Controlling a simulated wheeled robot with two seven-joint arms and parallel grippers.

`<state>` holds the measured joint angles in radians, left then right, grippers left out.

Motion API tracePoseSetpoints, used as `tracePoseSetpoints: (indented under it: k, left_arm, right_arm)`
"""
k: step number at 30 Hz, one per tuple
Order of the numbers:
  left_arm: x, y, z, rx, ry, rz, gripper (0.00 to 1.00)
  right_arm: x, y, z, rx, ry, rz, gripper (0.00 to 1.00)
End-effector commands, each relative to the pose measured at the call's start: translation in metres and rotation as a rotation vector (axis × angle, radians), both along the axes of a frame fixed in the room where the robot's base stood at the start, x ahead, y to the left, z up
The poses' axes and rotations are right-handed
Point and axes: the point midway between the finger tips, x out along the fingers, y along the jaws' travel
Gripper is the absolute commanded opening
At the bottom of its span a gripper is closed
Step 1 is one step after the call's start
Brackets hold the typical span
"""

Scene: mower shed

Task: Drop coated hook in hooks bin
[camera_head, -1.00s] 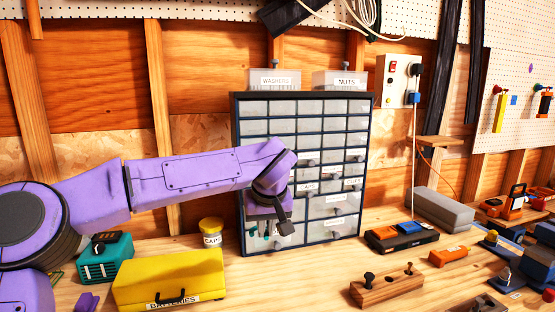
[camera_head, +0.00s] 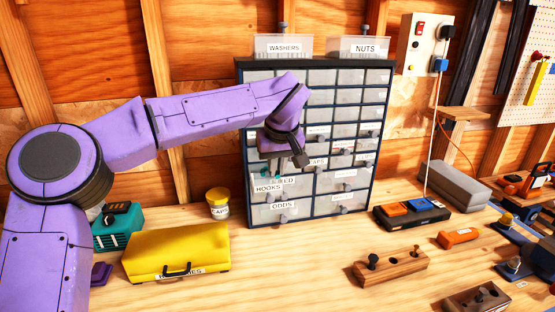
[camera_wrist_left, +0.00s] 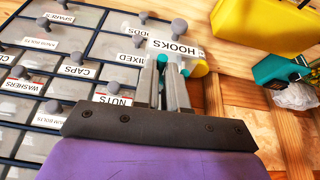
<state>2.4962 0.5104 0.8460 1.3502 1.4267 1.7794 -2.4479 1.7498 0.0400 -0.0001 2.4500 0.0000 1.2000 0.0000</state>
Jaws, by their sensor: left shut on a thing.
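My left gripper (camera_head: 284,168) is shut in front of the lower left of the drawer cabinet (camera_head: 377,150). In the left wrist view its fingers (camera_wrist_left: 172,80) are closed on the coated hook, and a teal piece of it (camera_wrist_left: 130,60) sticks out to the left. Most of the hook is hidden by the fingers. The hooks bin (camera_head: 268,187), labelled HOOKS, shows just below the gripper and seems to stand out from the cabinet. Its label also shows in the left wrist view (camera_wrist_left: 175,47), beyond the fingertips. Its inside is hidden. My right gripper is not in view.
A yellow batteries case (camera_head: 175,250), a yellow-lidded caps jar (camera_head: 218,202) and a teal box (camera_head: 118,228) stand left of the cabinet. A wooden block (camera_head: 390,268) and a dark device (camera_head: 412,216) lie to the right. The bench front centre is clear.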

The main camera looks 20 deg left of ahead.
Motion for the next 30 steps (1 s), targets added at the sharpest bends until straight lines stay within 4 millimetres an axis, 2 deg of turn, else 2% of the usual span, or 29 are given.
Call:
tracePoseSetpoints:
  k: [1, 19, 21, 30]
  left_arm:
    - [0.003, 0.003, 0.004, -0.001, 0.001, 0.002, 0.0]
    - [0.046, 0.036, -0.011, 0.0, 0.002, 0.003, 0.0]
    - [0.045, 0.036, -0.023, 0.001, 0.001, 0.0, 0.0]
    - [0.045, 0.036, -0.035, 0.001, 0.0, 0.001, 0.0]
  right_arm:
    - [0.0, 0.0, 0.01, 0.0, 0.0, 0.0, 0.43]
    - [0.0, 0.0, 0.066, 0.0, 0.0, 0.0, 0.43]
    - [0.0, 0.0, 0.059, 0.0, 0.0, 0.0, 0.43]
    - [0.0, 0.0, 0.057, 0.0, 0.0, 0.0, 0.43]
